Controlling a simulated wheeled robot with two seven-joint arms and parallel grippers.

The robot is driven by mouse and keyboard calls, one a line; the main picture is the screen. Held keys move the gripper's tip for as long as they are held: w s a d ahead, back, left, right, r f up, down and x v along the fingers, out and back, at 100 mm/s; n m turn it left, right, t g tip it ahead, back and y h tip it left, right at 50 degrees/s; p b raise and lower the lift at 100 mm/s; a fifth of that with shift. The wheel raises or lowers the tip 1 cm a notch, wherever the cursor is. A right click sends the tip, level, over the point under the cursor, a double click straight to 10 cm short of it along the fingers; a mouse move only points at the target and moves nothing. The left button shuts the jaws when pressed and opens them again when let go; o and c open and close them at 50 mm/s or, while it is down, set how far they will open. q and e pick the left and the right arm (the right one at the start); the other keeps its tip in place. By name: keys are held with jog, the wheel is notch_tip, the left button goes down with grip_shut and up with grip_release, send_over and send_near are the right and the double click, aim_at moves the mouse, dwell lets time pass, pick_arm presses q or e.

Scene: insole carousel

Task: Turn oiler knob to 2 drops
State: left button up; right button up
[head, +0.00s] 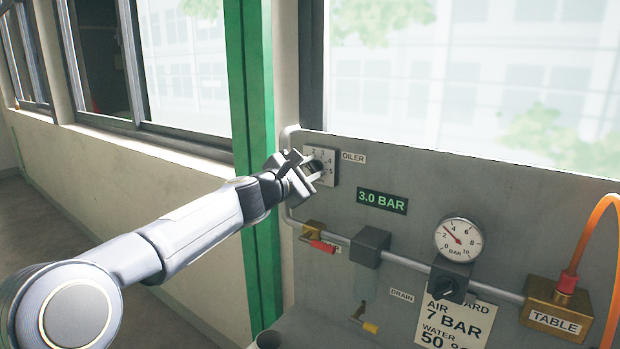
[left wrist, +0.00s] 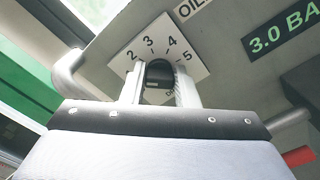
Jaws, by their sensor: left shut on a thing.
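The oiler dial plate (head: 331,158) is a white square with numbers at the upper left of the grey panel, beside the OILER label (head: 353,157). In the left wrist view the plate (left wrist: 125,58) shows the numbers 2, 3, 4 and 5 around a dark knob (left wrist: 158,72). My left gripper (head: 314,168) reaches the plate from the left. In the left wrist view its two fingers stand on either side of the knob, shut on it. The fingers and gripper body hide the lower part of the dial. Where the knob points is not clear. My right gripper is not in view.
The grey panel (head: 375,270) also carries a 3.0 BAR display (head: 382,200), a pressure gauge (head: 459,240), a red-handled valve (head: 322,246), a yellow drain tap (head: 370,327) and a brass TABLE block (head: 556,310) with an orange hose (head: 590,225). A green post (head: 250,100) stands left of the panel.

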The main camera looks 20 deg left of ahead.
pick_arm(q)
jog(key=m+b, duration=0.2)
jog(key=m, duration=0.2)
jog(key=shift+f+m, duration=0.1)
jog(key=shift+m, duration=0.3)
jog(key=shift+d, duration=0.1)
dwell(0.3)
jog(key=o, duration=1)
jog(key=b+v, duration=0.2)
jog(key=v, duration=0.6)
